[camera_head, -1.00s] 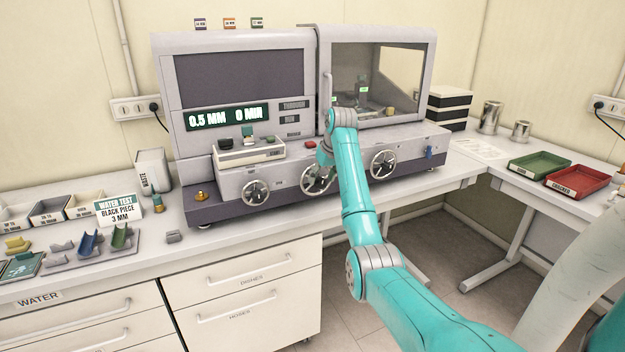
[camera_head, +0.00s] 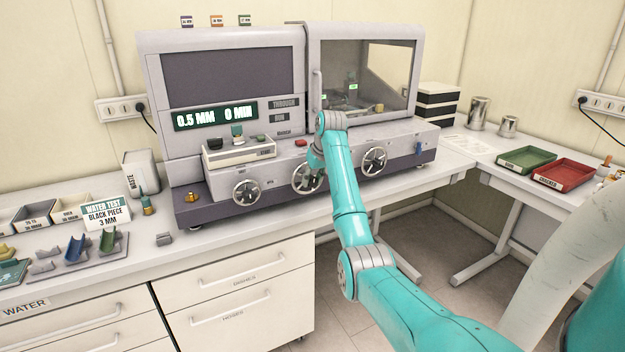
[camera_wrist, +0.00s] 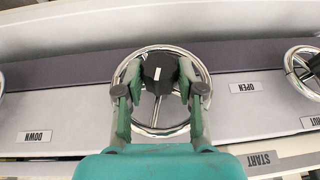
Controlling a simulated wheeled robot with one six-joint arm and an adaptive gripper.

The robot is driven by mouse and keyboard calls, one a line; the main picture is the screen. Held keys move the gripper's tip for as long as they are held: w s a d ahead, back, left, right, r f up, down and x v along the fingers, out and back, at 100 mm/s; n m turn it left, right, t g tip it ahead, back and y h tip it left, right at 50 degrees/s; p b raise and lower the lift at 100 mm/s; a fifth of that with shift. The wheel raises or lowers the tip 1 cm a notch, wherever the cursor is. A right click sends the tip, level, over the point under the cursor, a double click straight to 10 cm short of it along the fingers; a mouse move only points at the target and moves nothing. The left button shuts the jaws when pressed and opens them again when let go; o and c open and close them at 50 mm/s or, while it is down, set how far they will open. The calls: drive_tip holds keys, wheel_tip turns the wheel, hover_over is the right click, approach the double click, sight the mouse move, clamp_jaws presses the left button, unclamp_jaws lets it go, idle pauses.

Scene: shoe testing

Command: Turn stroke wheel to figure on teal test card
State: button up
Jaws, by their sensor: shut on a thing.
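The test machine (camera_head: 225,72) has a row of three chrome handwheels on its lower front. My gripper (camera_wrist: 161,85) is shut on the middle handwheel (camera_wrist: 158,127), its two green fingers at either side of the wheel's dark hub. In the head view my arm partly hides this middle handwheel (camera_head: 299,187). The display (camera_head: 215,116) reads 0.5 MM and 0 MIN. The test card (camera_head: 104,212), white with a teal band, reads WATER TEST, BLACK PIECE, 3 MM, and stands on the counter at the left.
A left handwheel (camera_head: 246,193) and a right handwheel (camera_head: 374,160) flank the middle one. A green tray (camera_head: 527,160) and a red tray (camera_head: 566,174) lie on the right bench. A waste bin (camera_head: 140,172) stands left of the machine.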

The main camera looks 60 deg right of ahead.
drive_tip(key=shift+d+y, duration=0.1)
drive_tip(key=shift+y, duration=0.2)
drive_tip(key=shift+s+d+m+t+y, duration=0.1)
drive_tip(key=shift+m+t+y, duration=0.05)
drive_tip(key=shift+t+y, duration=0.35)
drive_tip(key=shift+s+d+m+t+y, duration=0.15)
drive_tip(key=shift+t+y, duration=0.25)
drive_tip(key=shift+y, duration=0.2)
drive_tip(key=shift+f+m+t+y, duration=0.1)
drive_tip(key=shift+m+t+y, duration=0.2)
drive_tip(key=shift+t+y, duration=0.65)
drive_tip(key=t+y, duration=0.1)
drive_tip(key=y, duration=0.2)
drive_tip(key=shift+d+f+m+t, duration=0.15)
drive_tip(key=shift+m+t, duration=0.2)
drive_tip(key=shift+m, duration=0.05)
drive_tip(key=shift+d+f+m+t+y, duration=0.15)
drive_tip(key=shift+m+t+y, duration=0.35)
drive_tip(key=shift+t+y, duration=0.6)
drive_tip(key=o, duration=1.1)
drive_tip(key=shift+y, duration=0.25)
drive_tip(key=shift+o, duration=0.2)
